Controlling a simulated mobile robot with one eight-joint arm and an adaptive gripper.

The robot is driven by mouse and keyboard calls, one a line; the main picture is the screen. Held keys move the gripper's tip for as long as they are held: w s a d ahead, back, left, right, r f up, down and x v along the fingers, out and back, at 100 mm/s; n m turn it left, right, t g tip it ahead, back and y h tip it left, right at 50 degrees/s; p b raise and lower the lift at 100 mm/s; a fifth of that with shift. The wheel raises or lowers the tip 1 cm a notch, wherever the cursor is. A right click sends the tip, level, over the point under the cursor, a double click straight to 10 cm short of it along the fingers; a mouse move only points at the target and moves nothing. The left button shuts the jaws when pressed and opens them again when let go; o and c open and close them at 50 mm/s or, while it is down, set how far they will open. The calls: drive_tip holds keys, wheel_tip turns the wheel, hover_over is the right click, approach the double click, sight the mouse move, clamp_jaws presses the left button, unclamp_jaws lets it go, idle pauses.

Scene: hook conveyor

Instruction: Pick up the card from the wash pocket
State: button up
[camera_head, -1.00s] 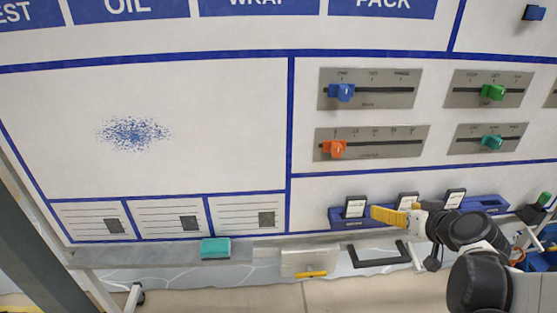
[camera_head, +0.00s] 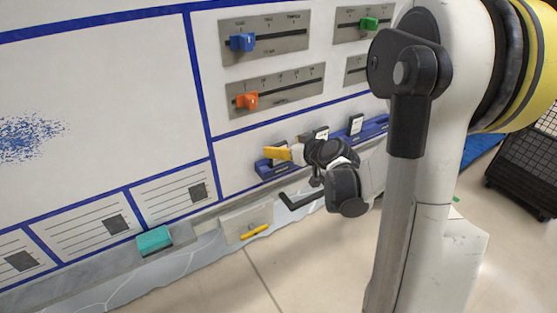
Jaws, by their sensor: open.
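One card (camera_head: 355,125) shows clearly, and a second card (camera_head: 321,132) shows partly above my wrist. The pocket labels are too small to read, so I cannot tell which is the wash pocket.
Sliders with a blue knob (camera_head: 242,42), an orange knob (camera_head: 247,101) and a green knob (camera_head: 369,23) sit above the rack. A teal block (camera_head: 154,240) and a ledge lie at lower left. A black crate (camera_head: 524,165) stands far right. My arm covers much of the right.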

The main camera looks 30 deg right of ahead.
sight(280, 145)
drive_tip(key=b+x, duration=0.1)
drive_tip(key=x, duration=0.2)
drive_tip(key=shift+w+a+f, duration=0.1)
drive_tip(key=shift+w+f, duration=0.05)
drive_tip(key=shift+w, duration=0.05)
drive_tip(key=shift+s, duration=0.1)
drive_tip(key=shift+c, duration=0.2)
drive_tip(key=c, duration=1.2)
